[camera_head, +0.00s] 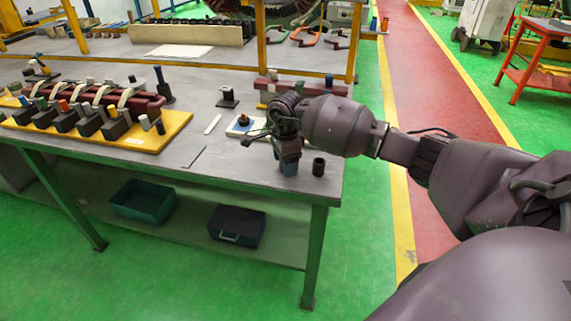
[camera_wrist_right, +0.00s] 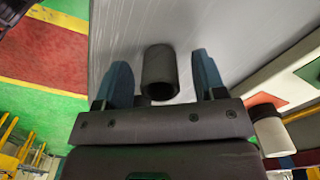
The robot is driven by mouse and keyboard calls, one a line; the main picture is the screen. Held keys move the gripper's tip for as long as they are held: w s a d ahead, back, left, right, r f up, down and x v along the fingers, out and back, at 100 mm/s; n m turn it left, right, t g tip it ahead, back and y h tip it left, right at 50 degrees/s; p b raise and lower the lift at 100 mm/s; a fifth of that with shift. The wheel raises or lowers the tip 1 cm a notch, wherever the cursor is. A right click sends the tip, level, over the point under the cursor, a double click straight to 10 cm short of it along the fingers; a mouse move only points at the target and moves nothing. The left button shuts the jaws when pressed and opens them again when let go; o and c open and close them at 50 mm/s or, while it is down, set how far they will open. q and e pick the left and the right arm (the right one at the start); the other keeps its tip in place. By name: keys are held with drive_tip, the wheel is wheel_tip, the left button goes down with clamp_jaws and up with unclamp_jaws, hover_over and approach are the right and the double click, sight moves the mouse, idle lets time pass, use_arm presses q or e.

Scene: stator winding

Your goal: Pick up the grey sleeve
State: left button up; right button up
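The grey sleeve (camera_head: 319,166) is a short, dark, hollow cylinder standing near the table's front right corner. My right gripper (camera_head: 288,167) is just left of it in the head view, pointing down with its blue fingers low over the table. In the right wrist view the sleeve (camera_wrist_right: 160,72) lies between the lines of the two blue fingers, with a clear gap on each side. The right gripper is open and empty. Whether the fingertips reach past the sleeve I cannot tell. My left gripper is not in view.
A yellow board (camera_head: 150,137) with dark blocks and a red part fills the table's left. A small white-and-blue pad (camera_head: 240,130) and a white strip (camera_head: 212,124) lie left of my right gripper. A dark block (camera_head: 228,98) stands behind. The table's right edge is close to the sleeve.

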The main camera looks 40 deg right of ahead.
drive_tip(key=c, duration=0.9)
drive_tip(key=shift+r, duration=0.1)
